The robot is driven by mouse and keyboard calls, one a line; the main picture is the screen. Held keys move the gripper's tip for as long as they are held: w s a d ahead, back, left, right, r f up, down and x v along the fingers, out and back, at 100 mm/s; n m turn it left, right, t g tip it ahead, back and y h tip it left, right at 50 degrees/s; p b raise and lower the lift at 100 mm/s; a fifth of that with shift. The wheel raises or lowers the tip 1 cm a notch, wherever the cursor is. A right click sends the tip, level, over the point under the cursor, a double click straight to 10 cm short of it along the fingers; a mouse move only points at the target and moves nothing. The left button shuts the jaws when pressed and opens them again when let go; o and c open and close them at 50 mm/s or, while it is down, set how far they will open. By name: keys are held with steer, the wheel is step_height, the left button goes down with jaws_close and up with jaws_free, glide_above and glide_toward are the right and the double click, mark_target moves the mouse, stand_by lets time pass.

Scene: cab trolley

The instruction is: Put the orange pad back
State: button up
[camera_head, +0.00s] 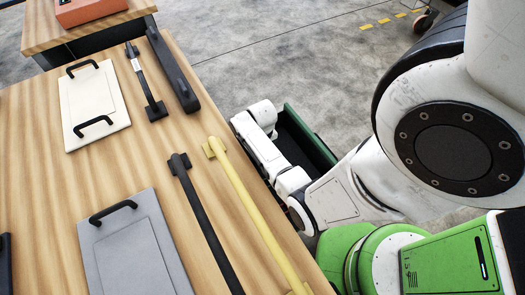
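An orange flat-topped block (90,10) lies on a second wooden table at the top left, cut off by the picture's upper edge. It is the only orange thing of this kind in view, but I cannot tell for sure that it is the pad. My white arm reaches down past the right edge of the near wooden table (150,160). Its fingers do not show, so I cannot see what they hold.
On the near table lie a cream panel (92,100) with two black handles, a grey panel (135,250), a yellow bar (250,205) and several dark bars. A dark green bin (310,140) stands beyond the table's right edge. Concrete floor (270,60) lies open at the back.

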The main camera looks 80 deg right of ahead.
steer(key=shift+f, duration=0.2)
steer(key=o, duration=1)
steer(key=shift+r, duration=0.1)
step_height(320, 180, up, 12)
steer(key=shift+r+p, duration=0.1)
steer(key=shift+p, duration=0.55)
